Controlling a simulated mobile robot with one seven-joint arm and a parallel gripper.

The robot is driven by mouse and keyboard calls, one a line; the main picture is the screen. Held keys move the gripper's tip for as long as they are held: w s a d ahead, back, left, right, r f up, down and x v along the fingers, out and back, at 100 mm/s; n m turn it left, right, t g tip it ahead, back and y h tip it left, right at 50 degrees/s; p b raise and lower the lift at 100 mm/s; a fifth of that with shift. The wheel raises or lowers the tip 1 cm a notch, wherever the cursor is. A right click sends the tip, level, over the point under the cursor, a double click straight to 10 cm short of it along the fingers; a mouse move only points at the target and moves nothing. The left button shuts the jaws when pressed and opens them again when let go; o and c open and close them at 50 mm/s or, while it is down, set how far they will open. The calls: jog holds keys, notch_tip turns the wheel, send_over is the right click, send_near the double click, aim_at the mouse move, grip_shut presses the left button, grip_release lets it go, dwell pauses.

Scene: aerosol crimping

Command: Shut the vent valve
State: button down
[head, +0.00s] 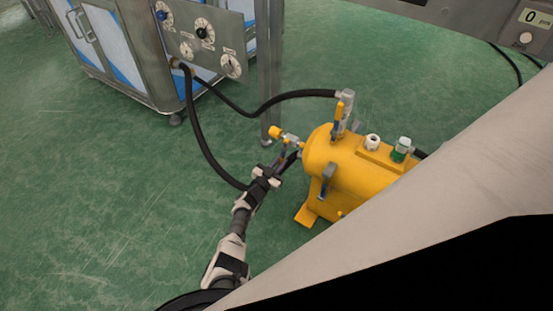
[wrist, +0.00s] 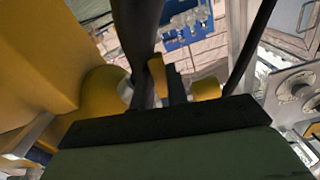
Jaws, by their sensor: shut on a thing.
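A yellow tank (head: 340,165) stands on the floor, with valves on its top, front and left end. The left-end valve (head: 290,138) has a yellow knob (head: 275,132); no label shows which valve is the vent. My gripper (head: 284,161) is at the tank's left end, just below this valve. In the wrist view, a narrow yellow lever (wrist: 157,76) stands between the dark fingers of my gripper (wrist: 165,90), which appears shut on it. A yellow knob (wrist: 207,89) is just right of them. The finger contact is partly hidden.
A black hose (head: 198,135) drops from the gauge panel (head: 205,35) and passes behind my gripper. Another hose (head: 285,97) reaches the tank's top valve (head: 342,105). A cabinet (head: 115,50) stands at the back left. The green floor at left is clear.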

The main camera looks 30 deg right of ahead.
jog(key=shift+s+d+n, duration=0.3)
jog(key=shift+s+n, duration=0.3)
jog(key=shift+n, duration=0.3)
jog(key=c, duration=1.4)
grip_release()
notch_tip(320, 180, up, 20)
jog(key=p, duration=1.3)
